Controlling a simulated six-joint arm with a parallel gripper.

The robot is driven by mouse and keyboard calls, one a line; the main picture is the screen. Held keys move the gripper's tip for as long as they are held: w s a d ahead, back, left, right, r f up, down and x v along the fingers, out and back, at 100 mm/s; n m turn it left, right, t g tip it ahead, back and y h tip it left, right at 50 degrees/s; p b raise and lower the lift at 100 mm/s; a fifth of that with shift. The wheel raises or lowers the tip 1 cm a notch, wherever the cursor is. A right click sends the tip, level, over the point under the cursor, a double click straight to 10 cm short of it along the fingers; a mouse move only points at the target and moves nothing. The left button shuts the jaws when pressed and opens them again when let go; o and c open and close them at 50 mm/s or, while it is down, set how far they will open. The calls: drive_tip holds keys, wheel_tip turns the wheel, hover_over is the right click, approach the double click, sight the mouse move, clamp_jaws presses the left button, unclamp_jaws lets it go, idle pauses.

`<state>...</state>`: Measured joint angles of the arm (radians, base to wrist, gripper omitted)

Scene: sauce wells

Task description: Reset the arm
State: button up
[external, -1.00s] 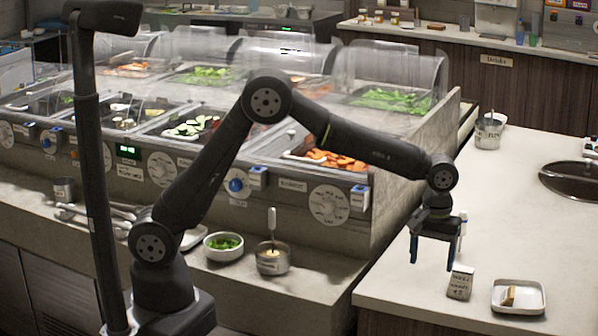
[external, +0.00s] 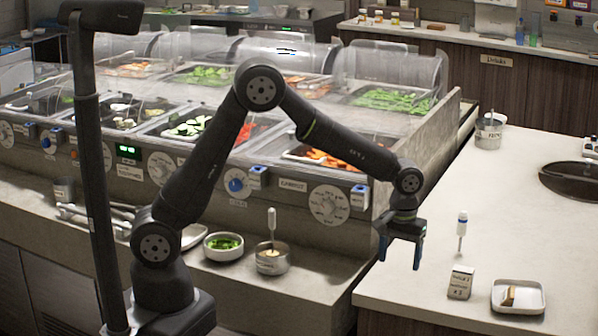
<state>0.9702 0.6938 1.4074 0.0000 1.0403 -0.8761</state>
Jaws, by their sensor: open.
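My gripper (external: 399,256) is open and empty. It hangs with its fingers pointing down near the left edge of the right-hand counter (external: 420,292), apart from the things on it. My arm reaches from its base at lower left across the front of the food bar.
On the counter are a small upright utensil (external: 461,230), a label card (external: 460,283), a white dish with food (external: 518,296) and a metal pot (external: 488,132). A bowl of greens (external: 223,245) and a sauce pot with a spoon (external: 271,258) stand on the lower ledge.

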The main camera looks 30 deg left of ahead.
drive_tip(key=shift+w+a+f, duration=0.15)
drive_tip(key=shift+w+f, duration=0.3)
drive_tip(key=shift+w, duration=0.3)
drive_tip(key=shift+w+a+f, duration=0.1)
drive_tip(key=shift+w+f, duration=0.35)
drive_tip(key=shift+w, duration=0.3)
drive_tip(key=shift+s, duration=0.1)
drive_tip(key=s+d+r, duration=0.2)
drive_tip(key=s+r, duration=0.4)
drive_tip(key=s, duration=0.4)
drive_tip(key=d, duration=0.6)
drive_tip(key=shift+w+d+r, duration=0.4)
drive_tip(key=shift+r, duration=0.05)
drive_tip(key=shift+a, duration=0.1)
